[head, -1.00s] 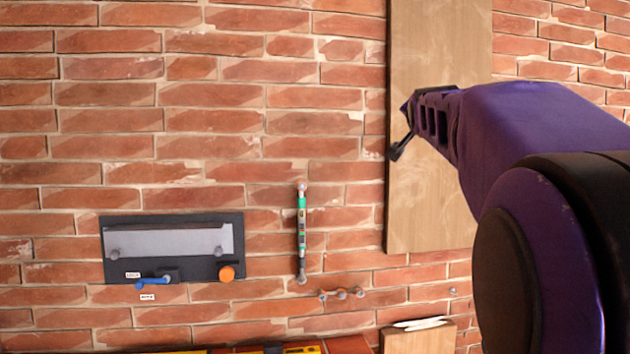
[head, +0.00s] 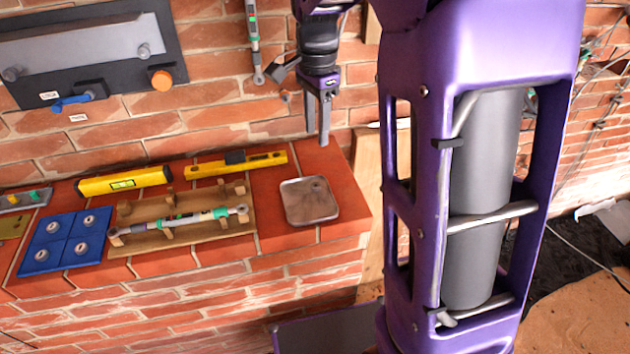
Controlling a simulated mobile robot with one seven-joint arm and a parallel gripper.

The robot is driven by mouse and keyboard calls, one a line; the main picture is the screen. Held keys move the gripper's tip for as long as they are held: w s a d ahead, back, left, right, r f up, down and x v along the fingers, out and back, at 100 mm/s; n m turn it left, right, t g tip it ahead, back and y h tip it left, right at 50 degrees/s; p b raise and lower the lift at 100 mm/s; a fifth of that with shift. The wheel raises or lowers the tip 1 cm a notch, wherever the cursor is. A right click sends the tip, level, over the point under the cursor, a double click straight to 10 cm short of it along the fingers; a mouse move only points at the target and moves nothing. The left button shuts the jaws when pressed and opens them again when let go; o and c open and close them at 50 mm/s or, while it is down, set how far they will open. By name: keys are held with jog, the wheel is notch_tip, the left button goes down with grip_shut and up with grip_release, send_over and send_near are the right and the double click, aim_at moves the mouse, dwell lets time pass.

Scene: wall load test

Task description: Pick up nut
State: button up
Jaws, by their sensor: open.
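My gripper (head: 318,136) hangs in front of the brick wall, fingers pointing down, above the back of the brick ledge. It is open, with nothing seen between its fingers. A blue divided tray (head: 43,266) lies at the ledge's left. It holds several small round metal pieces (head: 55,225), which may be nuts; they are too small to tell. My gripper is well to their right. A shallow metal dish (head: 300,211) lies below and in front of my gripper, apart from it. A small dark mark shows in the dish, and I cannot tell what it is.
A wooden rack (head: 150,243) holds a green and grey rod (head: 190,218). Two yellow levels (head: 125,183) lie behind it. A dark panel (head: 180,40) with a blue lever and orange knob is on the wall. My arm covers the right side.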

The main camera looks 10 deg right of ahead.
send_over(315, 187)
jog(key=f, duration=0.5)
jog(key=f+b, duration=0.1)
jog(key=f, duration=0.2)
jog(key=shift+w+d+f, duration=0.25)
jog(key=shift+w+f, duration=0.05)
jog(key=shift+w, duration=0.1)
jog(key=shift+s+a+f+b, duration=0.15)
jog(key=shift+f+b, duration=0.15)
jog(key=shift+f, duration=2.35)
grip_shut()
